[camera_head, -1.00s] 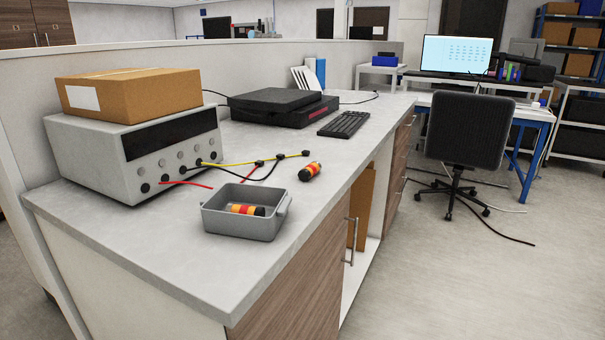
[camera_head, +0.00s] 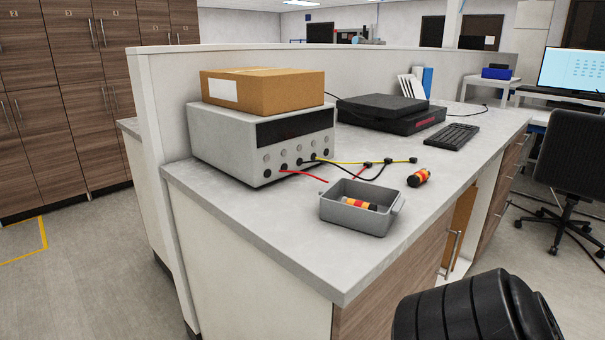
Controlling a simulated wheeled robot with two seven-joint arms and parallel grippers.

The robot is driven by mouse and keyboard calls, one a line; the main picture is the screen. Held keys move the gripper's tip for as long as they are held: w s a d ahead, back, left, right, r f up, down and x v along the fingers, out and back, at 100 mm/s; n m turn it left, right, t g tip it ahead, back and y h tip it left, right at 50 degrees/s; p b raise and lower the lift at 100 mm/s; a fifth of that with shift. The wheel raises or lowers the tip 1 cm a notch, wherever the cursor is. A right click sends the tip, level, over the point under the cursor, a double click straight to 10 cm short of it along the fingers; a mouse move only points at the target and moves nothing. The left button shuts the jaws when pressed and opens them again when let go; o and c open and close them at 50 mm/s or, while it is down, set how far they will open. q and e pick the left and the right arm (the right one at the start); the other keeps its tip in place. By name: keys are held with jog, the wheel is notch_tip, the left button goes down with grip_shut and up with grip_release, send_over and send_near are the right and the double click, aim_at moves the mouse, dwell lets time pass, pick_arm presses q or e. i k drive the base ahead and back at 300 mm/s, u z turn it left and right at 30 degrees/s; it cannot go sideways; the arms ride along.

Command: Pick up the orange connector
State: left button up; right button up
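Two small cylinders with orange, red, yellow and black bands are in view. One connector (camera_head: 419,178) lies on the grey countertop (camera_head: 262,224), just right of the grey bin. The other connector (camera_head: 358,203) lies inside the open grey bin (camera_head: 357,219), partly hidden by its front wall. Neither gripper is in view. A black ribbed part of my own arm shows at the bottom right, in front of the counter and apart from both connectors.
A grey instrument (camera_head: 228,148) with a cardboard box (camera_head: 284,94) on top stands left of the bin. Red, black and yellow cables (camera_head: 372,162) run behind the bin. A black device (camera_head: 392,114) and keyboard (camera_head: 451,138) sit farther back. The counter's front left is clear.

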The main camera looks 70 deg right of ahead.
aim_at(418, 176)
jog(key=u, duration=1.3)
jog(key=k, duration=1.7)
jog(key=z, duration=2.1)
